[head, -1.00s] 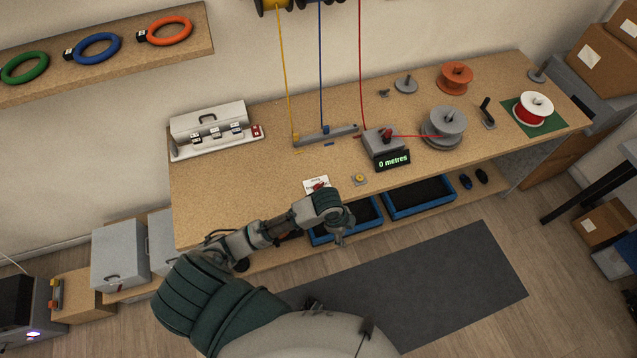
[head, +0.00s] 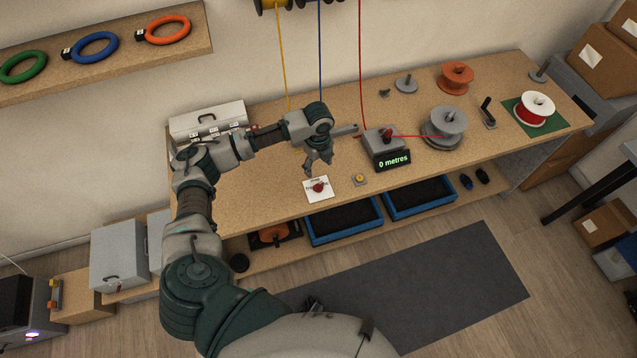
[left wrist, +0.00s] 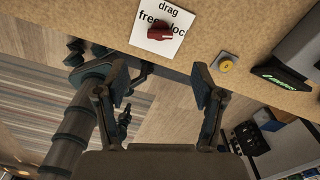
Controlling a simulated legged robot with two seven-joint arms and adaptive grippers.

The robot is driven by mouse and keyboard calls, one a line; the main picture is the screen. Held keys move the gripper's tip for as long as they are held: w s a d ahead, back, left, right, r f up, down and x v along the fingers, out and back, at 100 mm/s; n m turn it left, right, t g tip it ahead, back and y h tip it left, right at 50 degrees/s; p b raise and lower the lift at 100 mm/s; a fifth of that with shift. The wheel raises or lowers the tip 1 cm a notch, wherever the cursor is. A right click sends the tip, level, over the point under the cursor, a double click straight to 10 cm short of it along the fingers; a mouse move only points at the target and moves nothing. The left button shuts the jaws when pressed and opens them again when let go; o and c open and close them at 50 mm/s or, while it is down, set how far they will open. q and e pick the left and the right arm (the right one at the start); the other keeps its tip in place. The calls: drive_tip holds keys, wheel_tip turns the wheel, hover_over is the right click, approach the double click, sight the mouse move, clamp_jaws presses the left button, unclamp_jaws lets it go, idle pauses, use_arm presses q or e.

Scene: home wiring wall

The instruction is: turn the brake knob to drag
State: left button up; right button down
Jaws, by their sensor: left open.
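The brake knob (head: 319,187) is a small red knob on a white card at the front edge of the bench. In the left wrist view the red knob (left wrist: 160,32) sits on the card, which reads "drag" at the top, "free" on the left and a partly hidden "loc" on the right. The knob's exact pointing is hard to tell. My left gripper (head: 316,168) is above the bench just behind the card in the head view, pointing down. Its open, empty fingers (left wrist: 162,95) are apart from the knob. My right gripper is not seen in the head view.
A yellow button (head: 359,179) lies right of the card. A grey meter box with a display reading "0 metres" (head: 392,160) stands further right, with a red wire to a grey reel (head: 444,127). Blue trays (head: 343,222) sit below the bench.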

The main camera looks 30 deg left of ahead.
sight(318, 187)
use_arm(q)
wheel_tip(318, 187, down, 11)
drive_tip(key=shift+r+b, duration=0.1)
drive_tip(key=shift+b, duration=0.4)
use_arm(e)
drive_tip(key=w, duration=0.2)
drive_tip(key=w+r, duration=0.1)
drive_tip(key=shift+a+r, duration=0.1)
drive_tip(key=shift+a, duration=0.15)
use_arm(q)
drive_tip(key=shift+c, duration=0.3)
drive_tip(key=c, duration=1.1)
